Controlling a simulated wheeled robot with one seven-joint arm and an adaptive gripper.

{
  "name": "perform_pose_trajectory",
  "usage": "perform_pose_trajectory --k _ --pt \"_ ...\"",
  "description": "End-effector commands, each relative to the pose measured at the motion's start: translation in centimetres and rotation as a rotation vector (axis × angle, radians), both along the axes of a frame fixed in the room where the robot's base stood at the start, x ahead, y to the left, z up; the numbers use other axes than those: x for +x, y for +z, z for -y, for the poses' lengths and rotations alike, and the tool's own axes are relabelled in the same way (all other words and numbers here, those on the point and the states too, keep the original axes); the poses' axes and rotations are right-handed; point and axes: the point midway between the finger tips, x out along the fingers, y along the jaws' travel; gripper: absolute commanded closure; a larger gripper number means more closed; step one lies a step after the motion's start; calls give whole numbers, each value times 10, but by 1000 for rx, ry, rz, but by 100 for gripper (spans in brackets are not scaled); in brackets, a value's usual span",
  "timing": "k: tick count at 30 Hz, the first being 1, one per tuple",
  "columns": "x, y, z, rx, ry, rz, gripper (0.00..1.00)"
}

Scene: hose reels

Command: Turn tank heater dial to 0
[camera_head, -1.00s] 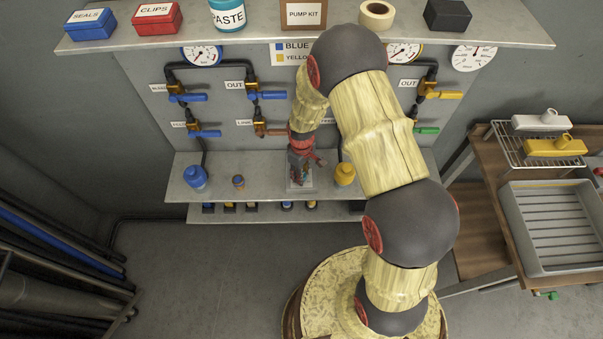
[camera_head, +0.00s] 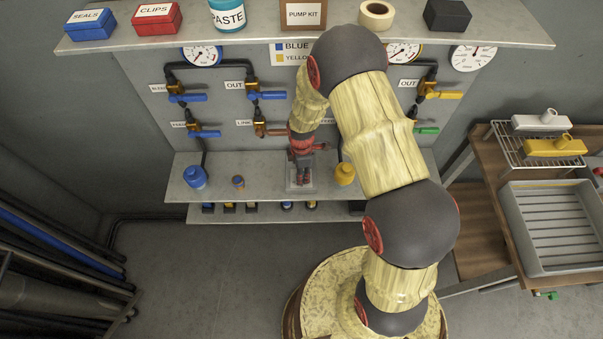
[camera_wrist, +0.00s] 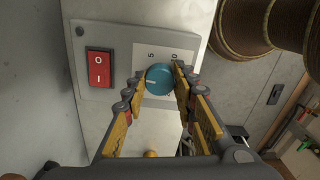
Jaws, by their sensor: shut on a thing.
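The blue heater dial (camera_wrist: 159,79) sits on a grey plate (camera_wrist: 124,62) on the face of a light box, in the wrist view. The marks 5 and 10 show on the white scale beside it; the 0 is not visible. A pale pointer line on the dial runs toward the left. My gripper (camera_wrist: 160,74) has one finger on each side of the dial and is shut on it. In the head view my gripper (camera_head: 301,178) is low over the lower shelf, above a small grey box (camera_head: 290,187), and the dial is hidden.
A red rocker switch (camera_wrist: 99,68) is left of the dial. In the head view, blue (camera_head: 195,177) and yellow (camera_head: 345,174) containers flank my gripper on the shelf (camera_head: 265,185), with valves behind.

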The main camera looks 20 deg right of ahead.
Motion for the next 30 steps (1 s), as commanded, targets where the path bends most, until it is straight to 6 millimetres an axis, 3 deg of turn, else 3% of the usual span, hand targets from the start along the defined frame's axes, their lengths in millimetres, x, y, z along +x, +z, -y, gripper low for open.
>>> perform_pose_trajectory --k 23,24,30 --pt "2 1 0 0 102 3 98" --pt "2 1 0 0 102 3 71" --pt "1 0 0 0 102 2 59"
